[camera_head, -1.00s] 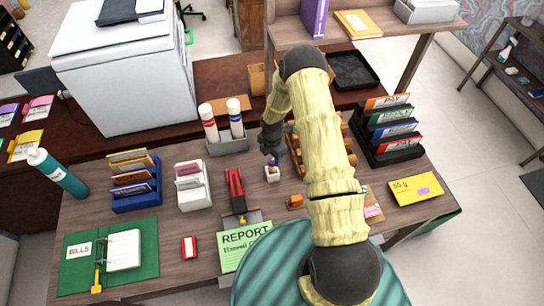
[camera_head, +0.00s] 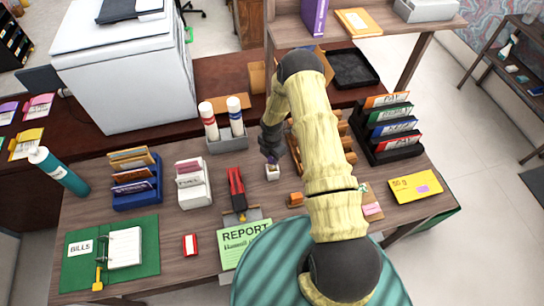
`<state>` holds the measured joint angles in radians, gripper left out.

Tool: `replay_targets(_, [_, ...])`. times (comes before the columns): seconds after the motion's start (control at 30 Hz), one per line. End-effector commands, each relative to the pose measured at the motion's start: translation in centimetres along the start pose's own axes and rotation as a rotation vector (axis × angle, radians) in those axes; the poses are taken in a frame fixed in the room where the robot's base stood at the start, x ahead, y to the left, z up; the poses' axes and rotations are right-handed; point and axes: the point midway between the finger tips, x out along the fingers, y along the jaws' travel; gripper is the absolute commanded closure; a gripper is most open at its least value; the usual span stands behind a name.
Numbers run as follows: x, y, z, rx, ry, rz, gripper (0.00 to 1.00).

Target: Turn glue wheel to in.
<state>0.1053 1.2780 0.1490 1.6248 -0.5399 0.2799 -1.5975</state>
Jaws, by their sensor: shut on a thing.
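A small white holder (camera_head: 272,173) stands on the brown desk near its middle. A small purple piece (camera_head: 272,160), which looks like the glue wheel, shows at its top. My dark gripper (camera_head: 270,154) comes down from above over the holder and is shut on the purple piece. The fingers hide most of it, so I cannot tell which way the wheel is set. Any marking on it is too small to read.
A grey holder with two tubes (camera_head: 227,143) stands just left behind my gripper. A red stapler (camera_head: 236,189) lies to the left. A wooden rack (camera_head: 297,158) is close on the right, partly behind my arm. A small orange block (camera_head: 295,199) sits in front.

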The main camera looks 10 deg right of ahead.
Motion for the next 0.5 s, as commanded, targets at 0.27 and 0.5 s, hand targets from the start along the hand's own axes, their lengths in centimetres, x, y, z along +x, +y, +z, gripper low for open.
replay_targets(0.27, [0.02, 0.01, 0.01, 0.025, 0.0, 0.0, 0.93])
replay_targets(0.5, [0.04, 0.01, 0.02, 0.048, 0.0, 0.0, 0.93])
